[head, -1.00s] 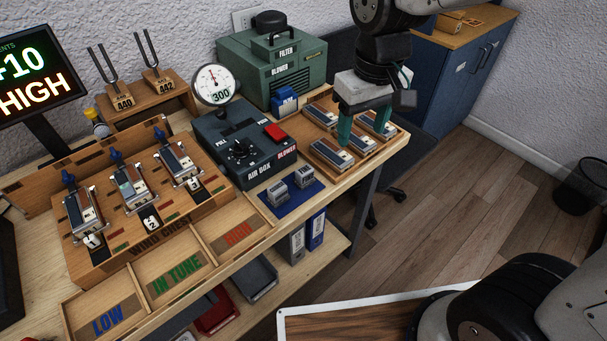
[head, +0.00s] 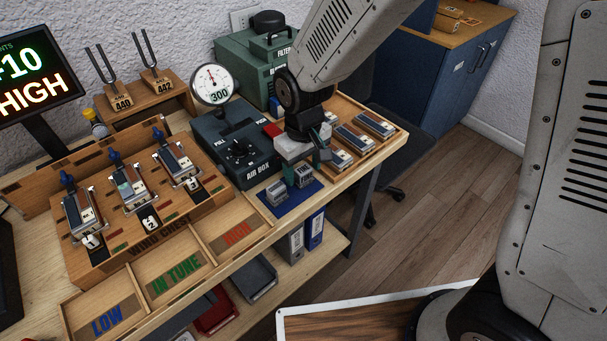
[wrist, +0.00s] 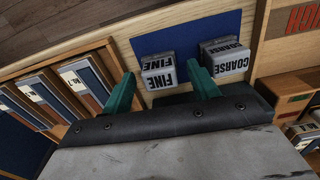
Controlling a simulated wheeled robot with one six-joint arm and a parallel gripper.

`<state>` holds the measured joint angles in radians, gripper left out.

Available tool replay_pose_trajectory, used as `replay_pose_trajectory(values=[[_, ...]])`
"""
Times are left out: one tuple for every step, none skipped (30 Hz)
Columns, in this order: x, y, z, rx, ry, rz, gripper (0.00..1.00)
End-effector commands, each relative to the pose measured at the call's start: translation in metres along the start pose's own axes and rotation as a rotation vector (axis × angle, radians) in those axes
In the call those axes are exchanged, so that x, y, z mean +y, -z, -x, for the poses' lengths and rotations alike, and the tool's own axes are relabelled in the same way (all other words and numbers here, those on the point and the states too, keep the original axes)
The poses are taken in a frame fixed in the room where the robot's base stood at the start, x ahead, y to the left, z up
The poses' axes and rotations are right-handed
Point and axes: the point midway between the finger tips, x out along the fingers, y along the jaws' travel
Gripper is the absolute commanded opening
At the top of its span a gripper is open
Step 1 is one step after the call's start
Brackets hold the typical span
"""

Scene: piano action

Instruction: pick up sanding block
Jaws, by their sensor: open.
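Two small grey sanding blocks stand apart on a blue mat (head: 290,204). The block marked COARSE (head: 277,192) is on the left in the head view and on the right in the wrist view (wrist: 226,62). The block marked FINE (head: 304,178) is on the right in the head view and left of it in the wrist view (wrist: 158,74). My gripper (head: 303,168) is open and empty, with green fingers pointing down near the FINE block. In the wrist view the fingertips (wrist: 162,76) appear on either side of FINE; contact cannot be told.
A tray of reed pieces (head: 393,140) lies to the right of the mat. The air box (head: 235,150) with its gauge stands behind, and the LOW, IN TUNE and HIGH bins (head: 205,237) lie to the left. The bench's front edge is close to the mat.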

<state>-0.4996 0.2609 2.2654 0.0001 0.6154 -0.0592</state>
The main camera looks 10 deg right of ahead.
Motion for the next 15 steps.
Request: replay_pose_trajectory(values=[[-0.0001,-0.0004,-0.0044,-0.002,0.0,0.0,0.6],[-0.0002,-0.0003,-0.0059,-0.001,0.0,0.0,0.6],[-0.0002,-0.0002,-0.0072,0.0,0.0,0.0,0.6],[-0.0002,-0.0001,-0.0077,0.0,0.0,0.0,0.6],[-0.0002,-0.0001,-0.0078,0.0,0.0,0.0,0.6],[-0.0002,0.0,-0.0076,0.001,0.0,0.0,0.6],[-0.0002,-0.0001,-0.0075,0.001,0.0,0.0,0.6],[-0.0003,-0.0001,-0.0074,0.001,0.0,0.0,0.6],[-0.0003,-0.0001,-0.0074,0.001,0.0,0.0,0.6],[-0.0003,-0.0001,-0.0073,0.001,0.0,0.001,0.54],[-0.0003,-0.0001,-0.0073,0.0,0.0,0.001,0.46],[-0.0003,-0.0001,-0.0073,0.0,0.0,0.001,0.35],[-0.0003,-0.0001,-0.0072,0.0,0.0,0.001,0.27],[-0.0004,-0.0001,-0.0072,0.0,0.0,0.001,0.18],[-0.0004,-0.0001,-0.0072,0.0,0.0,0.001,0.11]])
